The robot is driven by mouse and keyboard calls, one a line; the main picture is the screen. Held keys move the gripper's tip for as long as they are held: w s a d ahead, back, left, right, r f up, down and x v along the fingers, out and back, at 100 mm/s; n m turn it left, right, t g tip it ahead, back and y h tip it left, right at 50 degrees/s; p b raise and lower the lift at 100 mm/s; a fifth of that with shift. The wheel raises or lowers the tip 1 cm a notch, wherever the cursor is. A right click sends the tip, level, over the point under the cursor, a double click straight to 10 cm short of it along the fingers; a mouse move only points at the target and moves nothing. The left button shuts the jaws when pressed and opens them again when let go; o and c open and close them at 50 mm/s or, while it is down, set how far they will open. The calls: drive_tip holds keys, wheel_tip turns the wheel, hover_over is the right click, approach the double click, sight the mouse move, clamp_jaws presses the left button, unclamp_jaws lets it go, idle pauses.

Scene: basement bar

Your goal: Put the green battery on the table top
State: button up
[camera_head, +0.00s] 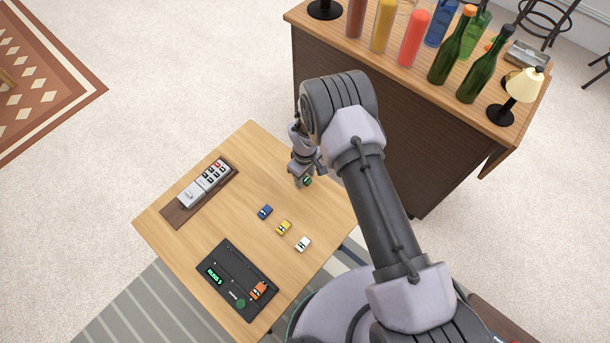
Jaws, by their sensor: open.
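The green battery (307,181) is a small dark green block, partly hidden by my gripper. It shows at the fingertips, over the right part of the wooden table top (255,160). My gripper (303,181) points down there with its jaws open. I cannot tell whether the battery lies between the fingers or just beside them, or whether it touches the table. A blue battery (265,212), a yellow battery (284,228) and a white battery (303,244) lie in a row on the table, apart from my gripper.
A black charger-like tray (225,262) with a green display holds an orange battery (258,291). A brown board (177,214) with a grey button panel (206,183) lies at the left. The bar counter (400,95) with several bottles stands behind. The table's middle is mostly clear.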

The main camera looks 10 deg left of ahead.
wheel_tip(320, 180, up, 13)
drive_tip(key=p, duration=0.5)
wheel_tip(320, 180, up, 10)
drive_tip(key=m, duration=0.2)
hover_over(305, 178)
drive_tip(key=w+d, duration=0.2)
drive_tip(key=w, duration=0.1)
drive_tip(key=s+d+r+m+t+y, duration=0.1)
drive_tip(key=s+d+r+m, duration=0.2)
drive_tip(key=r, duration=0.6)
drive_tip(key=d+r+m+t, duration=0.15)
drive_tip(key=d+r, duration=0.25)
drive_tip(key=r, duration=0.5)
drive_tip(key=s+d+r+m+t, duration=0.1)
drive_tip(key=s+d+r+m, duration=0.5)
drive_tip(key=s+r, duration=0.4)
drive_tip(key=s+d+r+m+t, duration=0.1)
drive_tip(key=s+d+r+m, duration=0.1)
drive_tip(key=s, duration=0.4)
drive_tip(key=s+d+r+m+t+y, duration=0.1)
drive_tip(key=s+d+r+m, duration=0.1)
drive_tip(key=s, duration=0.4)
drive_tip(key=shift+s, duration=0.15)
